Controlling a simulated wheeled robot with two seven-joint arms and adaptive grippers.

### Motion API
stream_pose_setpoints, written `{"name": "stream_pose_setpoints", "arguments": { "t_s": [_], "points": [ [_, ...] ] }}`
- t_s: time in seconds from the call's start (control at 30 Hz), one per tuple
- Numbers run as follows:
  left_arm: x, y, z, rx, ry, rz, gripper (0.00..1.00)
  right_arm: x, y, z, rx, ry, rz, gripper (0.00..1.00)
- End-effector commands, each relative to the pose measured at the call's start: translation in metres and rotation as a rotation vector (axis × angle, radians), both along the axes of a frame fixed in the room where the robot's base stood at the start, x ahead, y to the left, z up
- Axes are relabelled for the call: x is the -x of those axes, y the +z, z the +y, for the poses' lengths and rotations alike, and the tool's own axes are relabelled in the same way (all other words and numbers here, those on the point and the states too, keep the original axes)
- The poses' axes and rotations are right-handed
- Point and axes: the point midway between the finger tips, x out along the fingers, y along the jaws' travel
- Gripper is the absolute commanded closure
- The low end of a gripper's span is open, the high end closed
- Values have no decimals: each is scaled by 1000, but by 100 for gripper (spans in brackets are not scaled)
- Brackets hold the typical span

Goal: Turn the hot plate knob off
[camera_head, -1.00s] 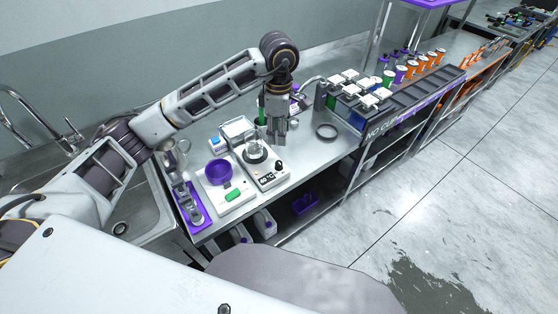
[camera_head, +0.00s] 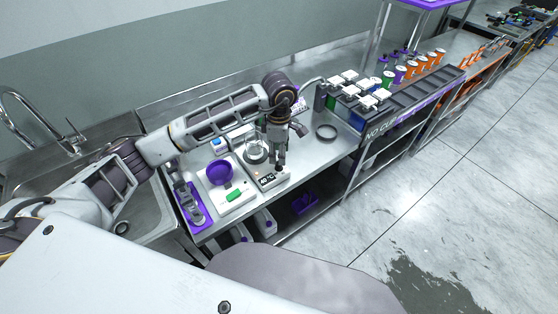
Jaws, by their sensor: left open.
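The hot plate (camera_head: 268,181) is a white unit on the steel bench, with a dark display on its front. My left gripper (camera_head: 280,163) is open and points down at the front right of the hot plate, where the knob is. The fingers cover the knob, so I cannot tell whether they touch it or how it is turned. My right gripper is out of view.
A purple bowl (camera_head: 220,172) sits on a white scale with a green display (camera_head: 235,195), left of the hot plate. A purple tray (camera_head: 192,217) lies farther left.

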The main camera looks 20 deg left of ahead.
Motion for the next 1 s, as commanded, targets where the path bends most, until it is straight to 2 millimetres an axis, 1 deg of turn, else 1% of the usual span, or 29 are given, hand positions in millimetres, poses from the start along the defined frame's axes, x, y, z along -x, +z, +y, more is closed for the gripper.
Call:
{"name": "stream_pose_setpoints", "arguments": {
  "t_s": [0.03, 0.2, 0.4, 0.6, 0.87, 1.0],
  "points": [
    [1, -7, 0, -1, 1, 4, 56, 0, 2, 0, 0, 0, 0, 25],
    [1, -28, 0, -1, 1, 3, 56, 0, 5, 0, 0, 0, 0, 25],
    [0, -46, 0, -1, 1, 2, 56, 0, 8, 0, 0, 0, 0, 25],
    [0, -53, 0, 0, 1, 0, 56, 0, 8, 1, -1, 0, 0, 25],
    [0, -54, 0, -1, 1, 0, 56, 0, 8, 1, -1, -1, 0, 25],
    [0, -53, 0, -1, 1, 0, 74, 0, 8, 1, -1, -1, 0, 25]
  ]
}}
